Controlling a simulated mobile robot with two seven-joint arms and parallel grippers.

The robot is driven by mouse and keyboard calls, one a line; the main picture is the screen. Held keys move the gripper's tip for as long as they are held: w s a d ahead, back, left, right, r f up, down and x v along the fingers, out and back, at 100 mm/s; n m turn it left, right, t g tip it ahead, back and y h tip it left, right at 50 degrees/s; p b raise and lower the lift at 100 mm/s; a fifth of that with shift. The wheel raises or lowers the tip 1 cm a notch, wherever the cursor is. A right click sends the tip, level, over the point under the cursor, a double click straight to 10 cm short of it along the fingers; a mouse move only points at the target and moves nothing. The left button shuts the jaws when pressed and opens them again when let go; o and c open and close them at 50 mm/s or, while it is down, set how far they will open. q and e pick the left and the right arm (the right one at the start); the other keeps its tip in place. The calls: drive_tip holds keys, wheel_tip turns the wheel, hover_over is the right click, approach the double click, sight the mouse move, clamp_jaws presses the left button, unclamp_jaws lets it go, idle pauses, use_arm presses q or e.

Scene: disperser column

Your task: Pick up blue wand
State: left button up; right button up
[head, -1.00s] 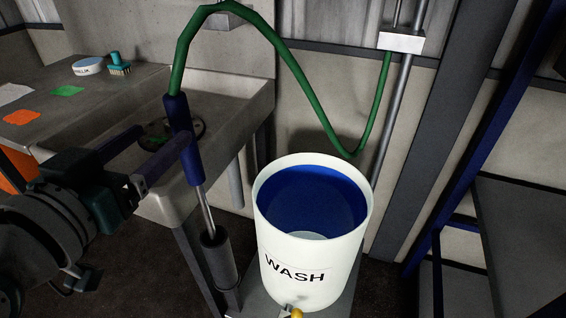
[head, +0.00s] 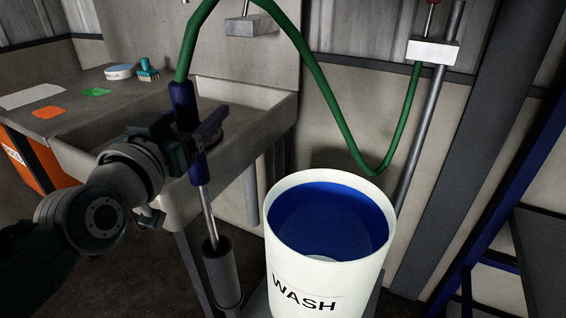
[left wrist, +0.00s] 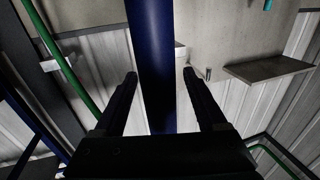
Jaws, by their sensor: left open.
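The blue wand (head: 184,96) stands nearly upright in front of the sink. A green hose runs from its top, and its metal lower tube (head: 208,216) goes down into a dark cylindrical holder (head: 221,273). My left gripper (head: 218,122) is at the wand's blue handle. In the left wrist view, the blue handle (left wrist: 152,50) runs between the two open fingers (left wrist: 160,80), with gaps visible on both sides. The fingers are not closed on it. My right gripper is not in view.
A white WASH bucket (head: 283,262), blue inside, stands right of the holder. The sink (head: 265,112) and its counter with cards and a brush (head: 147,69) lie behind and left. The green hose (head: 318,80) loops to a wall pipe.

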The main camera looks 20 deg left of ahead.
use_arm(q)
drive_tip(key=shift+w+a, duration=0.1)
drive_tip(key=shift+w, duration=0.25)
clamp_jaws()
drive_tip(key=shift+r, duration=0.1)
idle(0.3)
